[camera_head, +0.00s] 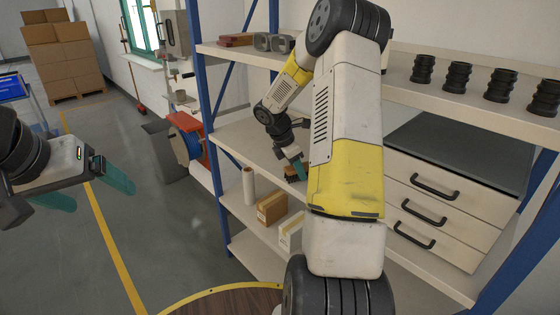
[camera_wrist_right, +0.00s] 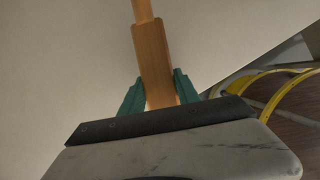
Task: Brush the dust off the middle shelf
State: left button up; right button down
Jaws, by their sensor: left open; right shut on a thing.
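The middle shelf (camera_head: 240,140) is a pale board on the blue-framed rack. My right gripper (camera_head: 296,164) reaches in over it and is shut on a brush (camera_head: 291,174), partly hidden by the arm. In the right wrist view the brush's wooden handle (camera_wrist_right: 152,55) stands between the teal fingers, against a pale surface. The bristles are out of that wrist view. I cannot make out dust on the shelf, or tell whether the bristles touch it. My left gripper (camera_head: 96,192) is open and empty over the floor at left, away from the rack.
The upper shelf (camera_head: 420,88) carries several black ribbed parts (camera_head: 458,77). A drawer unit (camera_head: 440,190) stands at right. A cardboard box (camera_head: 271,208) and a white roll (camera_head: 248,186) sit on the lower shelf. A blue rack post (camera_head: 205,110) stands left of my right arm.

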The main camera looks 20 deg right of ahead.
aim_at(289, 166)
jog(key=shift+f, duration=0.3)
jog(key=shift+w, duration=0.1)
jog(key=shift+w+a+r, duration=0.1)
jog(key=shift+w+a, duration=0.3)
jog(key=shift+w, duration=0.5)
jog(key=shift+w+a, duration=0.4)
jog(key=shift+w, duration=0.45)
jog(key=shift+s+d+f, duration=0.15)
jog(key=shift+s+d, duration=0.1)
jog(key=shift+s, duration=0.45)
jog(key=shift+s+d+f, duration=0.15)
jog(key=shift+s+d, duration=0.15)
jog(key=shift+s, duration=0.4)
jog(key=shift+s+d+f, duration=0.15)
jog(key=shift+s+d, duration=0.1)
jog(key=shift+s, duration=0.45)
jog(key=shift+w+r, duration=0.15)
jog(key=shift+r, duration=1.45)
jog(key=shift+w+r, duration=0.1)
jog(key=shift+r, duration=1.5)
